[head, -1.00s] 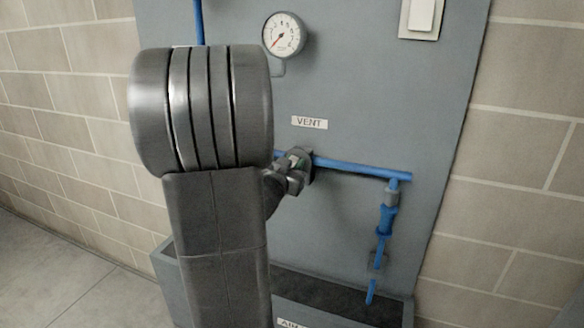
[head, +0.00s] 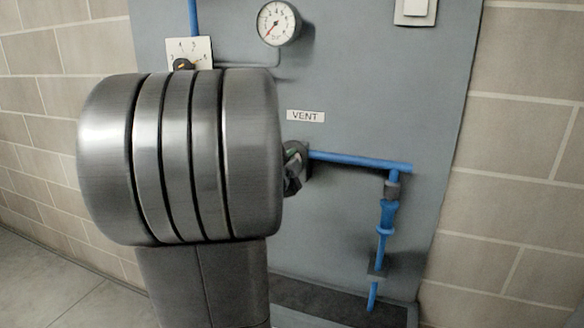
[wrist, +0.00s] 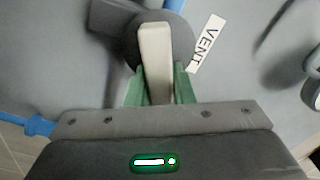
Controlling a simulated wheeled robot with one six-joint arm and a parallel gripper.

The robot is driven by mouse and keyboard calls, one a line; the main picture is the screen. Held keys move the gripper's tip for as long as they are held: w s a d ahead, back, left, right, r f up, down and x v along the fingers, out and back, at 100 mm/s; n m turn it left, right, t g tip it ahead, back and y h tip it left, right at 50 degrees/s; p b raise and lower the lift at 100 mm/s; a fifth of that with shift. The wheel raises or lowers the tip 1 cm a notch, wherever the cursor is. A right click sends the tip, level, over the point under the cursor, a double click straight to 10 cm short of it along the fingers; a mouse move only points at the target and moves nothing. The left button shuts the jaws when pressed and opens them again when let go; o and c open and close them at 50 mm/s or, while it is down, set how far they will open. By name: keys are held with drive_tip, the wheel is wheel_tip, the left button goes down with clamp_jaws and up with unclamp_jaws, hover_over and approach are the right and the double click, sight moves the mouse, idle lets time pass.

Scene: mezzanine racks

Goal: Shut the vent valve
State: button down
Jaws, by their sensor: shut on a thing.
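The vent valve is on the grey panel, at the left end of the blue horizontal pipe and below the VENT label (head: 305,116). In the wrist view its pale lever (wrist: 155,48) lies between the green finger pads of my gripper (wrist: 159,72), which is shut on it. The dark round valve body (wrist: 178,45) is behind the lever. In the head view my gripper (head: 293,168) is at the valve, mostly hidden by my arm. The lever's angle cannot be told there.
The blue pipe (head: 360,161) runs right from the valve, then turns down to a blue fitting (head: 386,215). Above are a pressure gauge (head: 278,23), a selector knob (head: 184,64) and a white switch (head: 414,10). A dark trough (head: 335,300) is at the panel's foot.

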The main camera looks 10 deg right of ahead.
drive_tip(key=m+b, duration=0.1)
drive_tip(key=m, duration=0.1)
drive_tip(key=f+m+b, duration=0.1)
drive_tip(key=m+b, duration=0.1)
drive_tip(key=m, duration=0.1)
idle(0.8)
drive_tip(key=c, duration=1.2)
unclamp_jaws()
drive_tip(key=shift+c, duration=0.2)
drive_tip(key=shift+s, duration=0.1)
drive_tip(key=p+v, duration=0.2)
drive_tip(key=v, duration=1.1)
drive_tip(key=shift+s+a, duration=0.2)
drive_tip(key=shift+s, duration=0.1)
drive_tip(key=b+x, duration=0.2)
drive_tip(key=x, duration=1.2)
drive_tip(key=shift+r, duration=0.1)
